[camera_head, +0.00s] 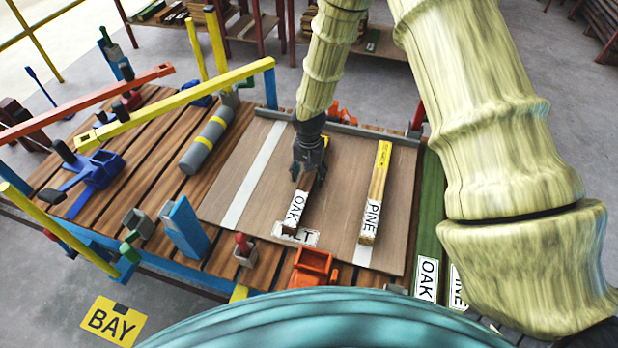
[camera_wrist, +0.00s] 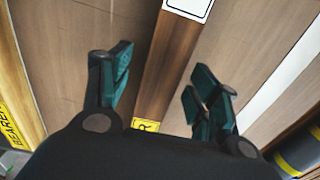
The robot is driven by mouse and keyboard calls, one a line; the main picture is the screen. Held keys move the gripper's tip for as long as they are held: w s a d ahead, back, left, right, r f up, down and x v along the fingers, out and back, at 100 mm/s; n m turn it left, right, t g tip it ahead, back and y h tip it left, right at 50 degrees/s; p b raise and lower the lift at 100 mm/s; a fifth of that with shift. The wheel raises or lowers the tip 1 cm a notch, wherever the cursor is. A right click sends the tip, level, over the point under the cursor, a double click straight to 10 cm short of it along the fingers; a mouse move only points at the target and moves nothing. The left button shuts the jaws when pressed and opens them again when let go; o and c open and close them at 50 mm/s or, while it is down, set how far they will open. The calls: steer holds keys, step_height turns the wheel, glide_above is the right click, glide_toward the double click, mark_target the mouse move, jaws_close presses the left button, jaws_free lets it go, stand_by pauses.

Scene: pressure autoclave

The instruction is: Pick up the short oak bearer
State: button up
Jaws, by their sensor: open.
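The short oak bearer (camera_head: 300,207) lies on the light board, with a white OAK label on its near end. In the wrist view the brown bearer (camera_wrist: 168,70) runs between my two fingers, with a white label at the far end and a yellow label near my palm. My gripper (camera_head: 307,172) is above the bearer's far part and hides some of it. In the wrist view my gripper (camera_wrist: 158,85) is open, one finger on each side of the bearer, with visible gaps to both. The PINE bearer (camera_head: 375,190) lies to the right, apart.
The light board (camera_head: 340,215) has free room between the two bearers. A grey cylinder with yellow bands (camera_head: 207,140) lies left on the slatted deck. An orange clamp (camera_head: 314,268) and a blue block (camera_head: 184,228) stand near the front edge. Yellow and red bars slant at left.

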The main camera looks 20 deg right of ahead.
steer(key=shift+w+f, duration=0.25)
steer(key=shift+f, duration=0.6)
steer(key=shift+s+r, duration=0.1)
steer(key=shift+s, duration=0.1)
steer(key=shift+w, duration=0.1)
steer(key=c, duration=0.5)
jaws_close()
